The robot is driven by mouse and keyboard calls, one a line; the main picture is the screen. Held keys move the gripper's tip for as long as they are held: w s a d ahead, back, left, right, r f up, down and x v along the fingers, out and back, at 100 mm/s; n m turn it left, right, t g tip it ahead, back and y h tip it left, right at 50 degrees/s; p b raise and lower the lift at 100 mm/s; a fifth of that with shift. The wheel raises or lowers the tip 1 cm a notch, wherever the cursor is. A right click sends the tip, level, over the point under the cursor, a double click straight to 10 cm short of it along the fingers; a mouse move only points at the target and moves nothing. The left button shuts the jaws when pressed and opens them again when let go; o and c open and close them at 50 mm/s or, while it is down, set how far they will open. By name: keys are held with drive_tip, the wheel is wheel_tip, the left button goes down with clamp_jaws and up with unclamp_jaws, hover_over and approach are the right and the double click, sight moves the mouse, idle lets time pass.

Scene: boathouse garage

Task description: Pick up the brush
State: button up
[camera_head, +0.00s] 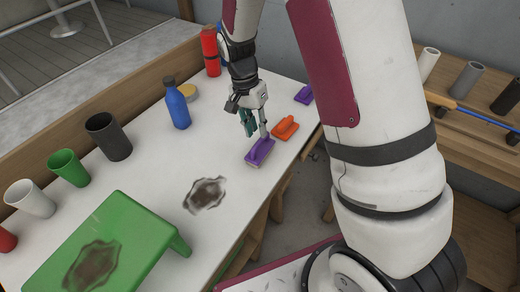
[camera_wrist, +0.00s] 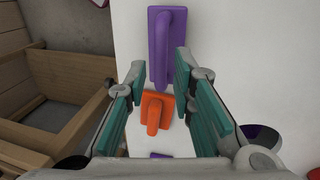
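A purple hand brush (camera_head: 260,152) with a raised handle and a pale underside lies near the right edge of the white table. In the wrist view, a purple brush (camera_wrist: 167,45) lies at the top, partly between the fingertips. My gripper (camera_head: 256,134) is over the brush in the head view, pointing down. In the wrist view, my gripper (camera_wrist: 160,62) is open, its teal-padded fingers apart and empty. I cannot tell whether a finger touches the brush.
An orange handled block (camera_head: 285,128) lies close by, and a second purple one (camera_head: 303,95) lies farther back. A blue bottle (camera_head: 177,105), red bottle (camera_head: 210,52) and dark cup (camera_head: 108,137) stand left. A green stand (camera_head: 135,225) is in front. Dark stains (camera_head: 205,194) mark the table.

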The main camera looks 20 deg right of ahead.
sight(260, 140)
drive_tip(key=shift+s+d+f, duration=0.15)
drive_tip(key=shift+f, duration=0.8)
drive_tip(key=shift+s+d+f, duration=0.1)
drive_tip(key=shift+f, duration=0.9)
drive_tip(key=shift+s+d+f, duration=0.15)
drive_tip(key=shift+f, duration=0.8)
drive_tip(key=shift+c, duration=0.3)
clamp_jaws()
